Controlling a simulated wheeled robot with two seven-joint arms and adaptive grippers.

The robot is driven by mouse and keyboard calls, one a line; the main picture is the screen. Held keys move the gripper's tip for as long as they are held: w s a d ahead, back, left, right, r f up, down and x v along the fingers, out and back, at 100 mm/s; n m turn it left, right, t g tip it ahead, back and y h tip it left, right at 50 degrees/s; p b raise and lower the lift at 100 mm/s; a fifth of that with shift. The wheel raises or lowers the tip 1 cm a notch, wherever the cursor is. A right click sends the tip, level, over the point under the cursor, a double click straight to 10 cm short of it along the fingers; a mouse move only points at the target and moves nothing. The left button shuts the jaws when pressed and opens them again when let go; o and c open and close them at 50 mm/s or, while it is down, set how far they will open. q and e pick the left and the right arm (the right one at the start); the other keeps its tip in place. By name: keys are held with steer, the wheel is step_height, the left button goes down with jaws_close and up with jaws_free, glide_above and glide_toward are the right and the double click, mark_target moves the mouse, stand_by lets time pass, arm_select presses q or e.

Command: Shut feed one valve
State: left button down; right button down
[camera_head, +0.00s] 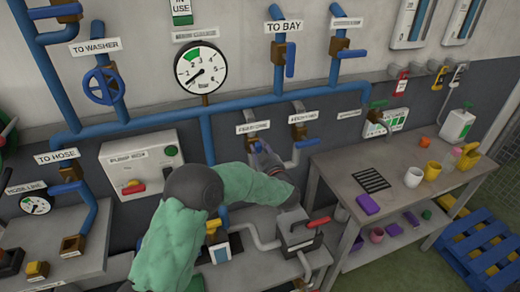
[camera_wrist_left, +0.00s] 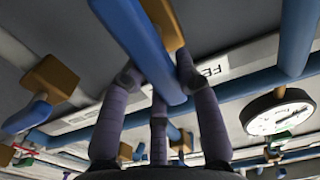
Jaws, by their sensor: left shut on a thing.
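The feed one valve (camera_head: 251,143) is a brass body below a white label that reads like FEED ONE (camera_head: 253,127), on the pipework in the middle of the head view. My left gripper (camera_head: 264,158) is at this valve, its arm in a green sleeve. In the left wrist view, the gripper's fingers (camera_wrist_left: 160,82) are shut around the valve's blue lever (camera_wrist_left: 137,38), which runs from upper left to lower right across the brass body (camera_wrist_left: 163,20). In the head view my gripper hides most of the lever. My right gripper is not in view.
The feed two valve (camera_head: 299,132) with a blue lever sits close to the right. A pressure gauge (camera_head: 201,68) hangs above left. A table (camera_head: 345,163) with cups stands right.

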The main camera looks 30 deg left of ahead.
arm_select(q)
steer(key=shift+w+d+m+p, duration=0.1)
steer(key=shift+m+p, duration=0.5)
steer(key=shift+p, duration=0.35)
steer(key=shift+w+d+f+m+p, duration=0.2)
steer(key=shift+f+m+p, duration=0.35)
steer(key=shift+m+p, duration=1.8)
steer(key=shift+w+d+f+m+p, duration=0.2)
steer(key=shift+f+m+p, duration=0.3)
steer(key=shift+m+p, duration=1.9)
steer(key=shift+w+d+f+m+p, duration=0.2)
steer(key=shift+f+m+p, duration=0.65)
steer(key=shift+m, duration=2.7)
steer(key=shift+r+p, duration=0.25)
steer(key=shift+p, duration=0.05)
steer(key=c, duration=0.9)
jaws_free()
steer(key=shift+w, duration=0.1)
